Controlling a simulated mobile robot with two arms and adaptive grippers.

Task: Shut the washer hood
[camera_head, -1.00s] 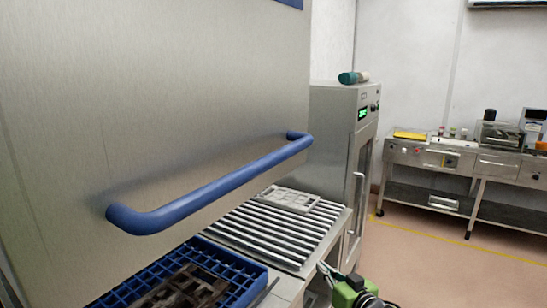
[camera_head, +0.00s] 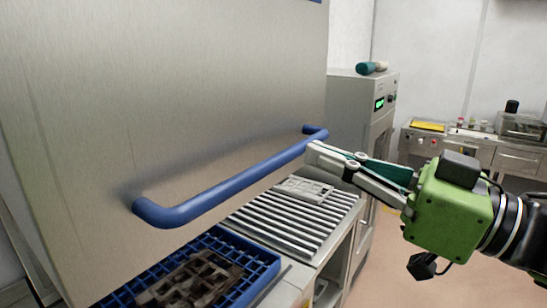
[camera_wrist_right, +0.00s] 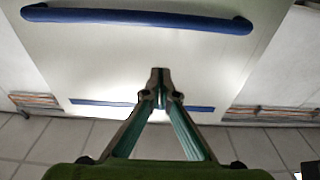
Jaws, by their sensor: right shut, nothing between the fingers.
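The washer hood (camera_head: 150,90) is a large brushed-steel panel filling the left of the head view. It stands raised, with its lower edge above a blue basket. Its long blue handle (camera_head: 230,186) runs across the front; in the right wrist view the handle (camera_wrist_right: 140,17) crosses the top. My right gripper (camera_head: 312,150) is shut and empty, its fingertips close to the far right part of the handle in the picture; I cannot tell whether they touch. In the wrist view the shut fingertips (camera_wrist_right: 160,82) sit below the handle, over the hood's face. My left gripper is not in view.
The blue basket (camera_head: 262,262) below the hood holds a dark mould piece (camera_head: 195,280). A roller conveyor (camera_head: 290,220) beside it carries a grey plate (camera_head: 303,189). A steel cabinet (camera_head: 350,92) stands behind. A bench (camera_head: 520,163) is at the back right, with open floor before it.

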